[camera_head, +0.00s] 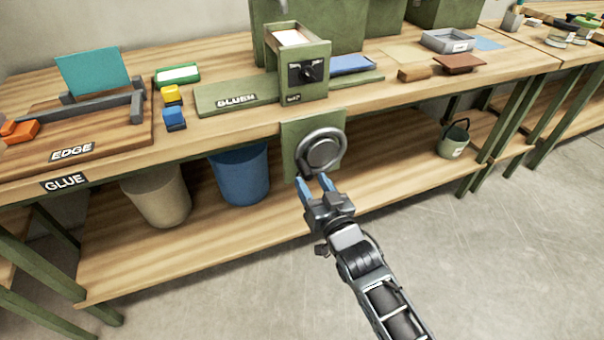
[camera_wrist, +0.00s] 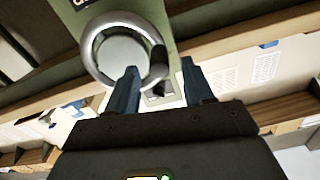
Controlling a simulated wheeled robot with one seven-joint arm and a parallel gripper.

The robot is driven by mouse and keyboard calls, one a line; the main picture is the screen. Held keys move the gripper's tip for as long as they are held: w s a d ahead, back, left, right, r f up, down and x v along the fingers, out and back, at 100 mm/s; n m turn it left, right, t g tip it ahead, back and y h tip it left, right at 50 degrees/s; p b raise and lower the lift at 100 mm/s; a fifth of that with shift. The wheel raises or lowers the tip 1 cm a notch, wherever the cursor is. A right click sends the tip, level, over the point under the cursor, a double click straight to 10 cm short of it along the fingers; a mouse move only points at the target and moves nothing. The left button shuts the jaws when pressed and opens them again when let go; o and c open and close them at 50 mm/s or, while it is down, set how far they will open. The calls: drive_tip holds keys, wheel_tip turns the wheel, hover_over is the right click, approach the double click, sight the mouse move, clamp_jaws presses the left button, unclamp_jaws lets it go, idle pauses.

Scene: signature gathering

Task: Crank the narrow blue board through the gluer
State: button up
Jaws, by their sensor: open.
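The gluer (camera_head: 307,72) is a green box on the bench with a dark knob on its front and a flat green bed labelled GLUER (camera_head: 235,98) to its left. A blue board (camera_head: 350,65) lies on the bed at its right side; I cannot tell whether it reaches inside. Below the bench edge, a green panel carries a round grey crank wheel (camera_head: 321,149). My gripper (camera_head: 316,184) is open just below the wheel, its blue fingers pointing up at it. In the wrist view the wheel (camera_wrist: 125,50) is close, with a dark handle (camera_wrist: 158,68) at its right side between the fingers' lines.
A teal board (camera_head: 92,73) stands in the EDGE fixture at left. Yellow and blue blocks (camera_head: 174,119) lie beside it. A blue bin (camera_head: 239,175) and a beige bin (camera_head: 157,195) stand on the lower shelf. Open floor lies at right.

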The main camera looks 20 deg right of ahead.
sight(309, 179)
drive_tip(key=w+b, duration=0.1)
drive_tip(key=w, duration=0.1)
drive_tip(key=w+b, duration=0.1)
drive_tip(key=shift+w+f+b, duration=0.2)
drive_tip(key=shift+w+b, duration=0.1)
drive_tip(key=shift+w, duration=0.05)
drive_tip(key=shift+w+r+b, duration=0.15)
drive_tip(key=shift+w+b, duration=0.15)
drive_tip(key=shift+w, duration=0.35)
clamp_jaws()
